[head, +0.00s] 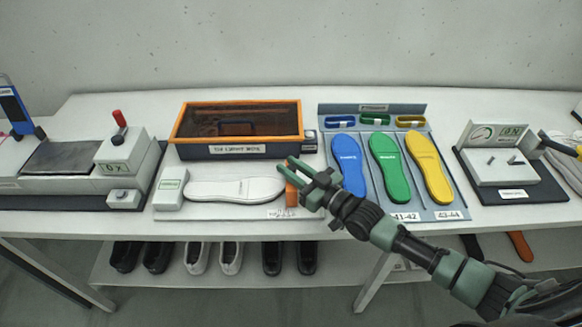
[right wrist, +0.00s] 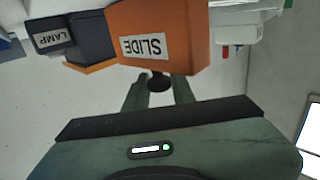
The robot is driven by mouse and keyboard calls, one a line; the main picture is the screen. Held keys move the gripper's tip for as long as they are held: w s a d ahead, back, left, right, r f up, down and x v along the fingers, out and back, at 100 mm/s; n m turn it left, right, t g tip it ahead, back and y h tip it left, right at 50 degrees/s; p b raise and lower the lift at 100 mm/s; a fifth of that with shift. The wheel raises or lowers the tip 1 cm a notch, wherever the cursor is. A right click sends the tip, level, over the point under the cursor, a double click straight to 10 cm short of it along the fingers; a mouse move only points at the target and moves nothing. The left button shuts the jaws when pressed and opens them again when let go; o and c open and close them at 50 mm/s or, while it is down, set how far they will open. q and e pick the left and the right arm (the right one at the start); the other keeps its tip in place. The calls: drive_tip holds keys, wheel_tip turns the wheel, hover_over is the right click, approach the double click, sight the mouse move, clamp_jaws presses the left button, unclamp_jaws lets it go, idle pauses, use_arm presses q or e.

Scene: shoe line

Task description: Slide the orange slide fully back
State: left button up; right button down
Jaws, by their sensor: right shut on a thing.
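The orange slide (head: 291,193) stands at the right end of the white gauge base, just right of the white insole (head: 235,189). In the right wrist view the slide (right wrist: 165,38) is large and carries a "SLIDE" label, with a dark round knob (right wrist: 159,80) on its near side. My right gripper (head: 298,172) is at the slide in the head view, and its arm hides part of it. In the right wrist view my right gripper (right wrist: 160,88) is shut on the knob, one finger on each side. My left gripper is not in view.
An orange-rimmed box (head: 238,150) stands behind the gauge, with a small dark lamp unit (head: 310,142) beside it. A rack with blue (head: 350,166), green and yellow insoles is to the right. A white block (head: 170,190) is at the gauge's left end.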

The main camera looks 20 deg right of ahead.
idle(0.3)
drive_tip(key=d, duration=0.2)
drive_tip(key=s+d, duration=0.1)
drive_tip(key=d, duration=0.3)
drive_tip(key=shift+s+b, duration=0.35)
drive_tip(key=shift+b, duration=0.05)
drive_tip(key=c, duration=1.4)
unclamp_jaws()
drive_tip(key=shift+o, duration=0.8)
drive_tip(key=shift+d, duration=0.2)
drive_tip(key=shift+s, duration=0.1)
